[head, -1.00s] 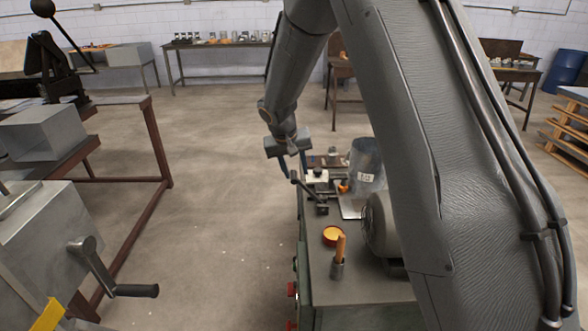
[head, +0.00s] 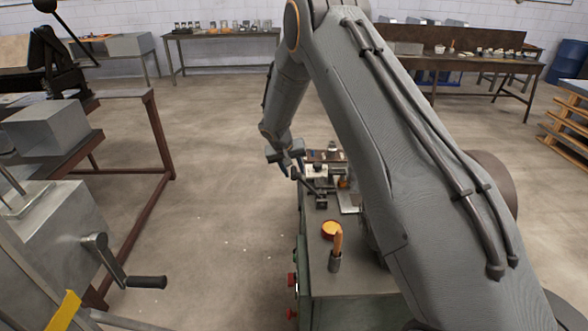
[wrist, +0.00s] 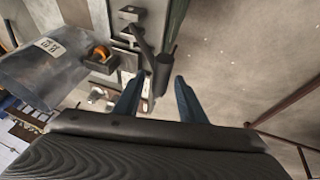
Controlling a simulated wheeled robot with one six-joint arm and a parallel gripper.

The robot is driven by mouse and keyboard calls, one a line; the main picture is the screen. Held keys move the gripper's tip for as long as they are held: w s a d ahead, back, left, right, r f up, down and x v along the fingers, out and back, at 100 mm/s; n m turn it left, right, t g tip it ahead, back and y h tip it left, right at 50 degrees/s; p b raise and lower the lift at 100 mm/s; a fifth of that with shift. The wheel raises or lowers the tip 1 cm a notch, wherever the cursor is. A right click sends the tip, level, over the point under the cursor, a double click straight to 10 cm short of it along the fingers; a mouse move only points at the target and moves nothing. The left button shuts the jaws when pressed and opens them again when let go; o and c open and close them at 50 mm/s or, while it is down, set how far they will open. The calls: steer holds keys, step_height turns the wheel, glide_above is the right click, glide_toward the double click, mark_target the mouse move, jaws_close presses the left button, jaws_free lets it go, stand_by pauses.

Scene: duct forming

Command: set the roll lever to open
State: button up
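The roll lever (wrist: 165,66) shows in the wrist view as a dark cylindrical grip on a bent arm. In the head view the lever (head: 308,184) stands at the far left edge of the green-grey machine cabinet (head: 355,272). My gripper (wrist: 157,80) is open, with its two blue fingers apart. The grip lies between the fingertips in the wrist view; I cannot tell its depth or whether a finger touches it. In the head view my gripper (head: 289,170) is at the lever's upper end.
An orange-topped round tin (head: 331,230) and a wooden handle (head: 338,243) are on the cabinet top. A crank (head: 125,270) is at lower left. Floor left of the cabinet is clear.

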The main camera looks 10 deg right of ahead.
steer(key=shift+w+d+f, duration=0.1)
steer(key=shift+f, duration=0.2)
jaws_close()
